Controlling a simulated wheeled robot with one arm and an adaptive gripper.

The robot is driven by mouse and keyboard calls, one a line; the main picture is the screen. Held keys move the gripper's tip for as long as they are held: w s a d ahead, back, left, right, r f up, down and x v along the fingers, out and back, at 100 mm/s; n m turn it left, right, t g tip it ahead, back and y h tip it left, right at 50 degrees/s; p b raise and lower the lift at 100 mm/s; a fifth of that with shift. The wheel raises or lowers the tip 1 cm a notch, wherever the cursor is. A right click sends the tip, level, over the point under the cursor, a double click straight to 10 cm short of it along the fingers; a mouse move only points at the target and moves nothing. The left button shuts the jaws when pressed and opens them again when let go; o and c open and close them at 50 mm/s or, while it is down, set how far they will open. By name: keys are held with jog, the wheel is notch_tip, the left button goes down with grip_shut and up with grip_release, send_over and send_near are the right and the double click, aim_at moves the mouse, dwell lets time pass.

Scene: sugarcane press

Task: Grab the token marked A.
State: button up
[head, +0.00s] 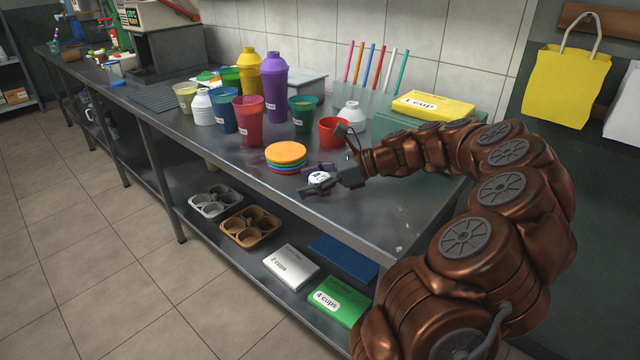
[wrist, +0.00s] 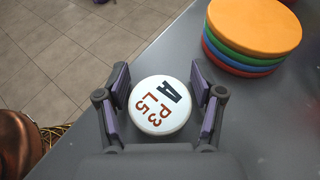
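In the head view the token (head: 319,178) shows at the front edge of the steel counter (head: 370,205), partly hidden by my gripper (head: 312,180).
A stack of coloured discs with an orange top (head: 286,152) stands close by the token. Several cups and shakers, such as a red cup (head: 249,120), stand behind. A green box with a yellow pack (head: 433,105) is at the right. The counter's front edge is near.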

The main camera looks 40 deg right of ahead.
jog(key=c, duration=0.9)
